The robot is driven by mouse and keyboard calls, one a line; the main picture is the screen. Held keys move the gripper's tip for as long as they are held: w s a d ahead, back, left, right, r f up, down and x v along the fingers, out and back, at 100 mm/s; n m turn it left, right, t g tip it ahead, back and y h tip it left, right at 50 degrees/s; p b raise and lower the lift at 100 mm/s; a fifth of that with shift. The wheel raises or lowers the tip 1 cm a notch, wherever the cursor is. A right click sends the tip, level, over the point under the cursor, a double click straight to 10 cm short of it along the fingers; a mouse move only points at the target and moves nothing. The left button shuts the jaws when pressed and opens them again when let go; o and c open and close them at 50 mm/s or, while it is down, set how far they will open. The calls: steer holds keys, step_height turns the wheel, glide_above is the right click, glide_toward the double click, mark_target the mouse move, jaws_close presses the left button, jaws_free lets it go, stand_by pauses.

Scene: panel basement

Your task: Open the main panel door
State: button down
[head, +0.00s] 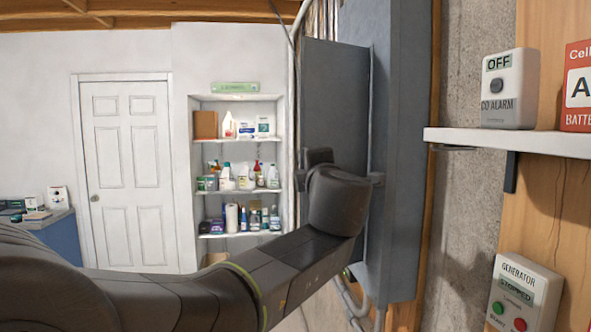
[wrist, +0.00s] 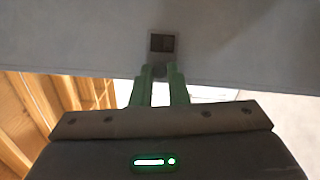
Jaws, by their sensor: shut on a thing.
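The main panel (head: 402,150) is a tall grey metal box on the wall at the centre right of the head view. Its grey door (head: 333,95) stands swung out to the left of the box. In the wrist view the door (wrist: 70,45) spans the top, with a small dark square latch (wrist: 162,43) near its edge. My gripper's green fingers (wrist: 160,88) are close together on a small grey part (wrist: 160,70) just below the latch. In the head view my arm's end covers the lower door and hides the fingertips.
A white shelf (head: 510,142) at right holds a CO alarm (head: 509,88) and a red battery box (head: 577,88). A generator control (head: 524,295) is below it. Behind are shelves of bottles (head: 237,140) and a white door (head: 128,165). Conduit (head: 350,300) runs below the panel.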

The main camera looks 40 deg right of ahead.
stand_by(0.3)
steer(key=c, duration=1.4)
jaws_free()
steer(key=shift+c, duration=0.2)
steer(key=b+v, duration=0.2)
steer(key=v, duration=1.2)
steer(key=shift+b, duration=0.3)
steer(key=shift+w+d, duration=0.1)
steer(key=p+x, duration=0.2)
steer(key=x, duration=1.1)
steer(key=shift+w+d+p, duration=0.2)
steer(key=shift+w+p, duration=0.1)
steer(key=shift+w, duration=0.05)
steer(key=shift+a+r, duration=0.1)
steer(key=shift+r, duration=0.05)
